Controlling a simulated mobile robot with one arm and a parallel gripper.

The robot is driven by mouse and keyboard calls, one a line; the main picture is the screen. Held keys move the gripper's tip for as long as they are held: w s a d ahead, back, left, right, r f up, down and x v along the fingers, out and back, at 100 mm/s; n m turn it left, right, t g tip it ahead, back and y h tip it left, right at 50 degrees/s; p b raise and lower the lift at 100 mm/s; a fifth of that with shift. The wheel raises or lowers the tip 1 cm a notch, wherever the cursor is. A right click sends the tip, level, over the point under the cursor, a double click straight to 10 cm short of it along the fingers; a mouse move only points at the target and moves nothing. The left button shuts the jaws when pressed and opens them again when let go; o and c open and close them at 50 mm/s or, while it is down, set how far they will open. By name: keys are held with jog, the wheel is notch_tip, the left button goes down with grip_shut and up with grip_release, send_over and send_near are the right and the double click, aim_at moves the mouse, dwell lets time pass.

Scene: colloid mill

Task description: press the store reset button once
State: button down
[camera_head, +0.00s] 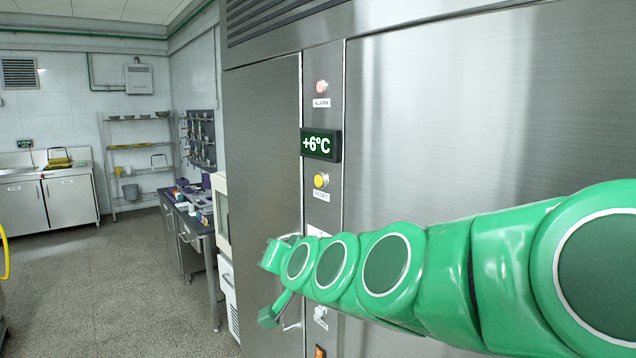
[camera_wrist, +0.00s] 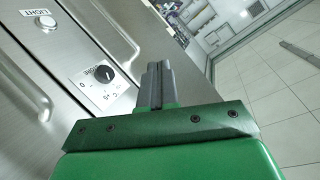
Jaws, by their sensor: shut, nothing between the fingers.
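The yellow reset button (camera_head: 321,180) sits on the narrow control strip of the steel cold store in the head view. The small label under it seems to read RESET. It is above my arm and is uncovered. It does not show in the wrist view. My gripper (camera_wrist: 157,76) is shut and empty in the wrist view, with its fingers together beside a dial plate (camera_wrist: 103,84). In the head view my green arm reaches across the front of the store, and its end is lower and left of the button, apart from it. The fingertips cannot be made out there.
A light button (camera_wrist: 45,20) shows in the wrist view. My arm partly hides the lower strip. A dark bench (camera_head: 187,213) stands left of the store, with open floor (camera_head: 130,285) before it.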

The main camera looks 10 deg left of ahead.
aim_at(319, 181)
jog(key=w+a+r+m+t+h, duration=0.3)
jog(key=w+r+m+t+h, duration=0.5)
jog(key=r+m+t, duration=0.1)
jog(key=shift+w+a+r+m+h, duration=0.25)
jog(key=shift+r+m+h, duration=0.2)
jog(key=shift+m, duration=0.95)
jog(key=shift+r, duration=0.1)
jog(key=shift+d, duration=0.1)
jog(key=w+d, duration=0.6)
jog(key=shift+w+d, duration=0.1)
jog(key=shift+w, duration=0.1)
dwell(1.6)
jog(key=shift+w+d, duration=0.2)
jog(key=shift+d, duration=0.05)
